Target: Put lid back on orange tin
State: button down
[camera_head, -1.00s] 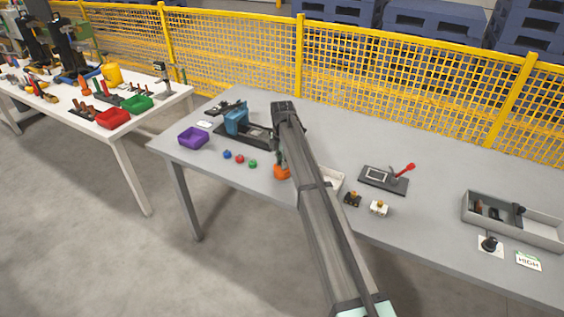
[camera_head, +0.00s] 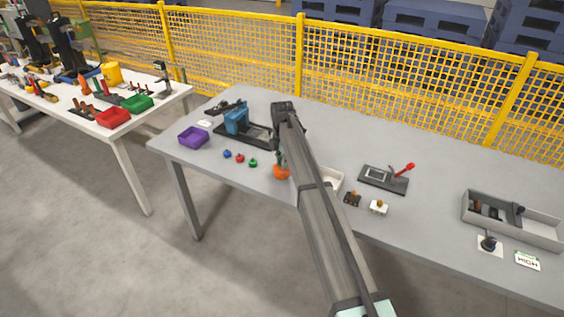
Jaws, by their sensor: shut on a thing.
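The orange tin (camera_head: 281,173) stands on the grey table, near its front edge. My arm covers its right side. My gripper (camera_head: 279,158) points down right above the tin and shows only as a narrow dark and greenish strip beside the arm. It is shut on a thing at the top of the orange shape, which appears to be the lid. The lid and tin are too small and too covered to tell apart, so I cannot tell whether the lid is seated or level.
Small blue (camera_head: 227,154), red (camera_head: 239,158) and green (camera_head: 252,162) round things lie left of the tin. A purple bin (camera_head: 193,138) and a blue device (camera_head: 236,121) stand farther left. A white box (camera_head: 333,181) is close on the right, partly behind my arm.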

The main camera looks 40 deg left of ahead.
jog(key=shift+c, duration=2.4)
grip_release()
jog(key=shift+r, duration=0.15)
jog(key=shift+r+p, duration=1.6)
jog(key=shift+r, duration=1.75)
grip_shut()
jog(key=shift+f, duration=0.25)
